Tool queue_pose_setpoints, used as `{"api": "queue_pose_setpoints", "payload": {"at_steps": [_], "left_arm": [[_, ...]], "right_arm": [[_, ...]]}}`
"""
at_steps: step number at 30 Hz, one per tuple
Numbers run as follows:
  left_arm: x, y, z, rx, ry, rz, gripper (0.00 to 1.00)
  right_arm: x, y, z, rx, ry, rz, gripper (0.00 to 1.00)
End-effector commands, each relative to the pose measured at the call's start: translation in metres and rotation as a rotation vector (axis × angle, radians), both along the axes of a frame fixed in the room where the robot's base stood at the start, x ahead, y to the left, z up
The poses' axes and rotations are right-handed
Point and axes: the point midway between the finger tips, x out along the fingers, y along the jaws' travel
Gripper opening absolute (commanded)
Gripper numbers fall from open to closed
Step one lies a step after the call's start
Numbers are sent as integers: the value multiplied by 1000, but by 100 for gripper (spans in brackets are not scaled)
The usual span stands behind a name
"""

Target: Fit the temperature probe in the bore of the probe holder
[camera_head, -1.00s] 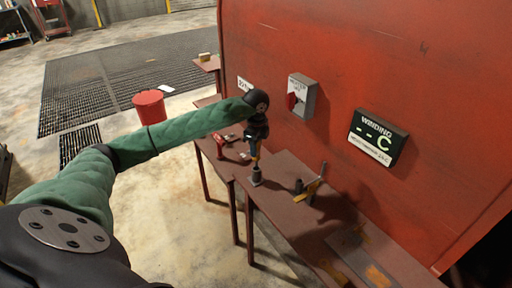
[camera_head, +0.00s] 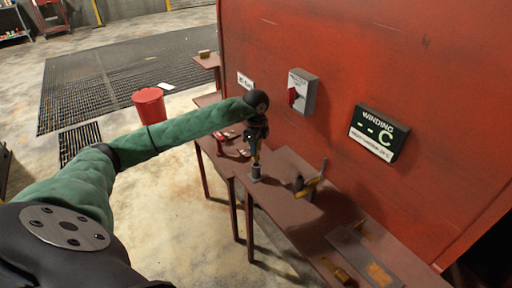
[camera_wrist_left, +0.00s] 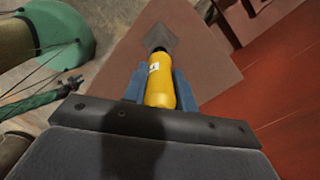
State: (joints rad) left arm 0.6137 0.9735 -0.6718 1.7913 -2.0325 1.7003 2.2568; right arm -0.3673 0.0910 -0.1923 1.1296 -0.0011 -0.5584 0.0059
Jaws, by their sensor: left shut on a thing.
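The temperature probe (camera_head: 256,157), with a yellow body, is held upright by my left gripper (camera_head: 255,149), just above or at the probe holder. In the left wrist view the yellow probe (camera_wrist_left: 160,85) lies between the blue fingers of my left gripper (camera_wrist_left: 160,92), which are shut on it. The probe holder (camera_head: 256,173) is a small grey cylinder on the red-brown bench. Beyond the probe's dark tip, a grey diamond-shaped patch (camera_wrist_left: 162,36) shows. I cannot tell whether the tip is inside the bore. My right gripper is not in view.
On the bench (camera_head: 275,197) to the right stands a yellow piece with a dark part (camera_head: 309,186). A grey plate (camera_head: 350,245) lies farther along. A red wall carries a switch box (camera_head: 302,92) and a WINDING display (camera_head: 378,133) reading "--C". A red bucket (camera_head: 149,105) stands on the floor.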

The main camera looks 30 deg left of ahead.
Motion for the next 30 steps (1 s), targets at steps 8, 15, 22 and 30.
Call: {"api": "queue_pose_setpoints", "payload": {"at_steps": [8, 15, 22, 30], "left_arm": [[0, 0, -6, 0, 0, 0, 0], [0, 0, -11, 0, 0, 0, 0], [0, 0, -16, 0, 0, 0, 0], [0, 0, -21, 0, 0, 0, 0]], "right_arm": [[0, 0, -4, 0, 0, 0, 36], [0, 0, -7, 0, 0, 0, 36], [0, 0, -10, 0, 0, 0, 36], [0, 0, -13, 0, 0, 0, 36]]}}
